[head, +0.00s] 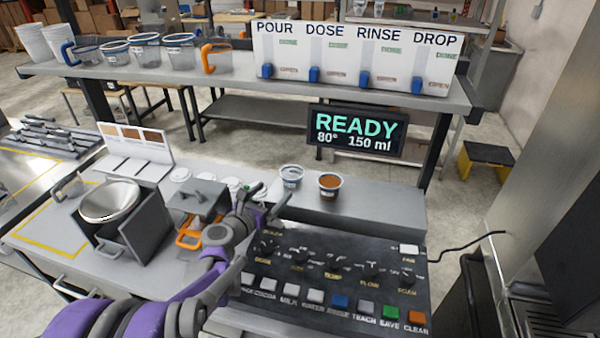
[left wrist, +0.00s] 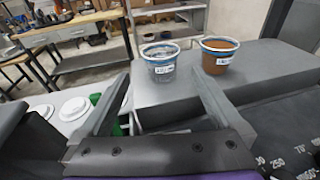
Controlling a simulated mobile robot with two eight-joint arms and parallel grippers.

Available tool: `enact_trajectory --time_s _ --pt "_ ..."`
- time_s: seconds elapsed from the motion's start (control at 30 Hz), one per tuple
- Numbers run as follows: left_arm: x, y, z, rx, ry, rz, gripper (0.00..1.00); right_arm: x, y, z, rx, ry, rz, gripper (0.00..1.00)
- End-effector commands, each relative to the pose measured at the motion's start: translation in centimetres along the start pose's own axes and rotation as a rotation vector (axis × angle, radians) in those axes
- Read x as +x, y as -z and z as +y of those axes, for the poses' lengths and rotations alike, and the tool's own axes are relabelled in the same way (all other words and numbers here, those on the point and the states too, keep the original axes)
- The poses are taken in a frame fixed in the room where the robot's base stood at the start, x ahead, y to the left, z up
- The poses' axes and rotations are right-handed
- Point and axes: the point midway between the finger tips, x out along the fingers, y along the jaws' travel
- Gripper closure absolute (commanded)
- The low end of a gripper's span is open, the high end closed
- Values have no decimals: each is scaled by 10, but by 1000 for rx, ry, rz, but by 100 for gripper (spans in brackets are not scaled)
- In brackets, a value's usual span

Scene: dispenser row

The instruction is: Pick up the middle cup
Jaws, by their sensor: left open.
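Two small cups stand upright side by side on the grey ledge (head: 375,206) behind the control panel. One is clear with a blue rim (head: 291,177); the other holds something brown (head: 330,186). In the left wrist view, the clear cup (left wrist: 160,60) is ahead between my fingers, and the brown cup (left wrist: 218,56) is to its right. No third cup shows on the ledge, so I cannot tell which is the middle one. My left gripper (head: 268,197) is open and empty, just short of the clear cup, left and near side. My right gripper is not in view.
A control panel (head: 335,275) with knobs and coloured buttons lies in front of the ledge. A READY display (head: 356,132) stands behind it.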

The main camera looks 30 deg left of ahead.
Motion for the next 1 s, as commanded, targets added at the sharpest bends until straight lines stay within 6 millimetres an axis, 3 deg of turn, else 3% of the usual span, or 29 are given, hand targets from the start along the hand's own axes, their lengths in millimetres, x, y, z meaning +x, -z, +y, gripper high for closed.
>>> enact_trajectory --time_s 0.3,0.53,0.8,1.0 --pt "45 0 -1 -2 3 -1 0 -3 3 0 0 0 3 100" --pt "63 0 -1 -1 2 -1 0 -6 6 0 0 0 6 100" --pt "100 1 -1 1 2 -1 0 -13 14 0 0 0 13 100" --pt "108 2 -1 0 2 0 0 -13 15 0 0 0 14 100"
